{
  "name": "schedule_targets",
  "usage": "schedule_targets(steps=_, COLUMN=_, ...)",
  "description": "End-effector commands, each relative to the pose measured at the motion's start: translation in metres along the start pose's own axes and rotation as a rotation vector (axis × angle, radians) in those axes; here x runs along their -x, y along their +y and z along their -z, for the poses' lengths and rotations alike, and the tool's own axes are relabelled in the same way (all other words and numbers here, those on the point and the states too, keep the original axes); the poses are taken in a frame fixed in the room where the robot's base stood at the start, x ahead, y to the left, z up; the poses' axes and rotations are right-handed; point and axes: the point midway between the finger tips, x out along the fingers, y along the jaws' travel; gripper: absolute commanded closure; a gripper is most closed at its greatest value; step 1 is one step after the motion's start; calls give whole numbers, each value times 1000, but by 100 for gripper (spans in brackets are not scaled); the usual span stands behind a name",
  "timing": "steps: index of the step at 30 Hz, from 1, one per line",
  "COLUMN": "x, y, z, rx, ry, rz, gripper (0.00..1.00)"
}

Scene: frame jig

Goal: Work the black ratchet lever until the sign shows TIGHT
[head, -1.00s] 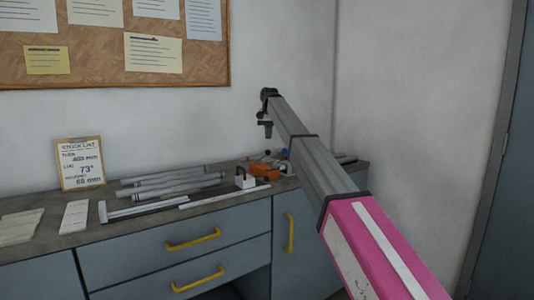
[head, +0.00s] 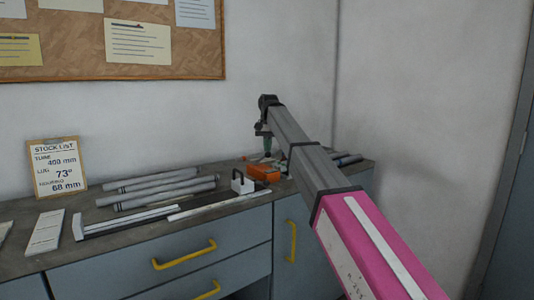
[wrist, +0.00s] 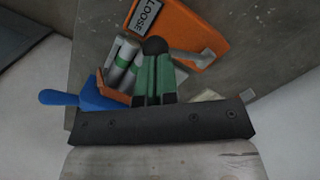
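The orange ratchet body (head: 263,173) sits on the bench near its right end. In the wrist view the orange body (wrist: 175,28) carries a sign (wrist: 140,14) that reads LOOSE. A round black knob (wrist: 155,46), apparently the lever's end, shows at the tips of my gripper's green fingers (wrist: 155,62). The fingers are close together, and I cannot tell whether they grip the knob or only stand over it. The rest of the lever is hidden. In the head view my gripper (head: 267,146) points down, just above and behind the orange body.
Grey tubes (wrist: 123,58) and a blue handle (wrist: 72,98) lie close beside my fingers. A grey bar (wrist: 195,54) lies across the orange body. The wall is close behind.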

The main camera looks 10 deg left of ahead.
Motion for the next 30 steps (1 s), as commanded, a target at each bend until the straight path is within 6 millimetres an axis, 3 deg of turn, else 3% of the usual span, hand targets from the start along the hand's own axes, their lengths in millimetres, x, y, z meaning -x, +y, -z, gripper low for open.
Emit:
schedule_targets(steps=11, x=-2, y=0, z=0, rx=0, ry=1, rz=1, gripper=100)
schedule_targets(steps=24, x=-39, y=0, z=4, rx=0, ry=1, rz=1, gripper=100)
schedule_targets(steps=30, x=-36, y=0, z=5, rx=0, ry=1, rz=1, gripper=100)
